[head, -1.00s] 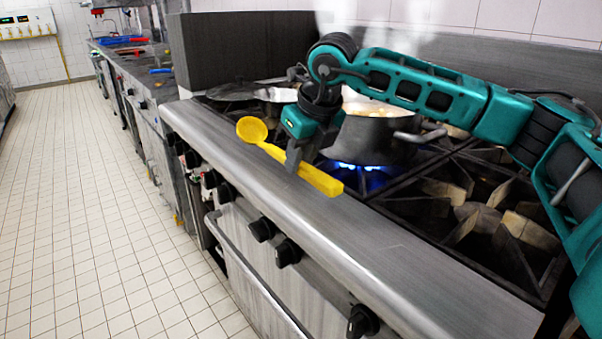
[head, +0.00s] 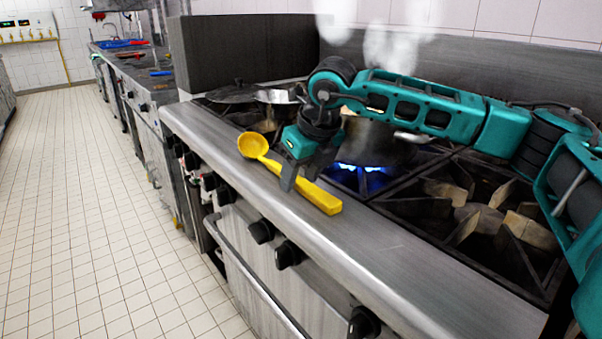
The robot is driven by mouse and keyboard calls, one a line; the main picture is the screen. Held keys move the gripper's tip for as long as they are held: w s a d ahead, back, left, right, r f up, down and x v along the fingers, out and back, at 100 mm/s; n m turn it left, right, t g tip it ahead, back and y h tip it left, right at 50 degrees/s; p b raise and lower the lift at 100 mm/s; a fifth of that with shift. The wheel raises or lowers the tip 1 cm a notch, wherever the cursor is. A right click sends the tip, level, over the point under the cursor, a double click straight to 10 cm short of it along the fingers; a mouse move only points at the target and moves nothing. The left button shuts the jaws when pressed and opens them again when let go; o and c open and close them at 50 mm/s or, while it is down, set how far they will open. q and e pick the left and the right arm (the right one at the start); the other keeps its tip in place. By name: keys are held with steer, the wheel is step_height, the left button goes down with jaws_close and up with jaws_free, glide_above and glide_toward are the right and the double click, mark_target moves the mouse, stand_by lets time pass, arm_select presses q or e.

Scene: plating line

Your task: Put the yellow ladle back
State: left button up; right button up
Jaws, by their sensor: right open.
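The yellow ladle (head: 321,198) lies along the steel front ledge (head: 390,262) of the stove. Its bowl (head: 252,145) is at the far left end and its handle points toward the lower right. My right gripper (head: 298,184) is open, with its fingers pointing down around the middle of the handle. The gripper hides part of the handle, so I cannot tell whether a finger touches it. My left gripper is not in view.
A steaming pot (head: 372,143) stands over a lit blue burner (head: 362,178) just behind the gripper. A lidded pan (head: 238,93) is further back. Control knobs (head: 262,230) line the stove front. The near right part of the ledge is clear.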

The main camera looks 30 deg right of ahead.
steer(key=shift+s+r+p, duration=0.1)
steer(key=shift+r+p, duration=0.2)
steer(key=shift+r, duration=0.25)
steer(key=p+v, duration=0.1)
steer(key=v, duration=1)
steer(key=shift+s+r, duration=0.1)
